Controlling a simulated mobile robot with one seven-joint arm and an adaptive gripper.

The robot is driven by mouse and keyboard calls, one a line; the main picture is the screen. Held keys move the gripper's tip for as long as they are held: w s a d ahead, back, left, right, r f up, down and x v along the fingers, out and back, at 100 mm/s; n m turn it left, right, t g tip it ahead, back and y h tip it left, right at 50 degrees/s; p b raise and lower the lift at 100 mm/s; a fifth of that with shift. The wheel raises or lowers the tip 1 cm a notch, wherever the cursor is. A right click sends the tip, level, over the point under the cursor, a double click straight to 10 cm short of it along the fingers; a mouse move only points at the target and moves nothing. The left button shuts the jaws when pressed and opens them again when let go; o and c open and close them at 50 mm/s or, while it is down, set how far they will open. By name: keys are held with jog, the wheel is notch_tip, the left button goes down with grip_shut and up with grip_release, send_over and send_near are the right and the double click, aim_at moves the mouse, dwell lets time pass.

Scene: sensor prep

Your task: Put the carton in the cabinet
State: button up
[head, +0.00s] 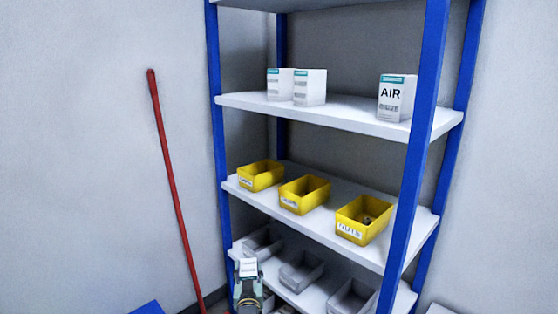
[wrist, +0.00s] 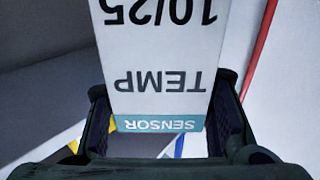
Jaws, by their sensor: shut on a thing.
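A white carton with a teal band (wrist: 160,60) fills the middle of the wrist view, its print "SENSOR", "TEMP" and "10/25" upside down. My gripper (wrist: 170,135) is shut on it, with a dark finger on each side. In the head view the held carton (head: 248,267) shows small at the bottom, in front of the shelf's lower left, with my gripper (head: 248,288) below it. No cabinet can be made out for certain; the head view shows an open shelf unit with blue posts (head: 423,130).
Three white cartons stand on the upper shelf (head: 350,108), one marked "AIR" (head: 396,103). Yellow bins (head: 304,196) stand on the shelf below and grey bins (head: 302,271) lower down. A red pole (head: 173,185) leans on the left wall. A blue object (head: 148,308) shows at the bottom edge.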

jog(key=s+d+f+h, duration=0.1)
jog(key=s+d+f, duration=0.4)
jog(key=s+f, duration=0.5)
jog(key=s+d+f+m+b, duration=0.1)
jog(key=s+d+f, duration=0.4)
jog(key=s+f, duration=0.5)
jog(key=shift+s+f+h, duration=0.2)
jog(key=shift+f+h, duration=0.2)
jog(key=shift+f, duration=0.3)
jog(key=shift+s, duration=0.1)
